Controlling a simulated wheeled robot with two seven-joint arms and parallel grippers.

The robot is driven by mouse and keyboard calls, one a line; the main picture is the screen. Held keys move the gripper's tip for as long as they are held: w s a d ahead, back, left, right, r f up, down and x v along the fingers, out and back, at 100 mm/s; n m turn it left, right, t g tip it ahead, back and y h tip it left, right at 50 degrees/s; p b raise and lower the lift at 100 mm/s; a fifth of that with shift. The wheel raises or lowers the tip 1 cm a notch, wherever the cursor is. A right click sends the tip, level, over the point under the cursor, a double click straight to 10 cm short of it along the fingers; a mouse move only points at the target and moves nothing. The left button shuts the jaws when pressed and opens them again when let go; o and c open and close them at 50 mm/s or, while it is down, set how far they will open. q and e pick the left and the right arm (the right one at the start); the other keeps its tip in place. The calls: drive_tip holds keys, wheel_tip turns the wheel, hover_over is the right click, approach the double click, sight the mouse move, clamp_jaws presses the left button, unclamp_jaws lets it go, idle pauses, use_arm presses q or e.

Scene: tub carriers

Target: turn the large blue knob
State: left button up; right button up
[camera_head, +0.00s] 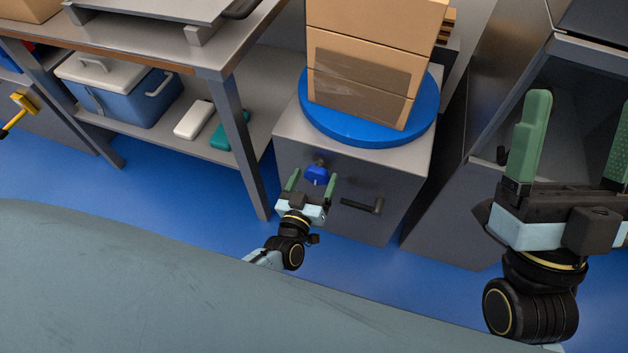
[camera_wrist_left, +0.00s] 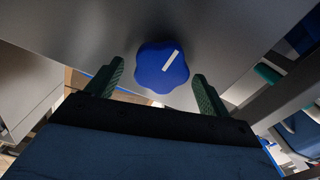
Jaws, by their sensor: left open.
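The large blue knob (camera_head: 316,175) is on the front face of the grey cabinet (camera_head: 355,168). In the left wrist view the knob (camera_wrist_left: 153,72) is lobed, with a slanted white mark on its face. My left gripper (camera_head: 313,180) is open, its green fingers on either side of the knob in the picture. In the left wrist view the fingertips (camera_wrist_left: 157,70) show gaps to both sides of the knob, with no visible contact. My right gripper (camera_head: 580,115) is open and empty at the right, with its far finger cut by the frame edge.
A black lever handle (camera_head: 367,204) sticks out right of the knob. Cardboard boxes (camera_head: 372,50) stand on a blue round plate (camera_head: 350,128) atop the cabinet. A bench leg (camera_head: 243,155) stands close on the left. A blue cooler (camera_head: 120,92) is on the bench's lower shelf.

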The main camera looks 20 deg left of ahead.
use_arm(q)
drive_tip(key=shift+w, duration=0.3)
drive_tip(key=c, duration=1)
drive_tip(key=shift+n, duration=0.3)
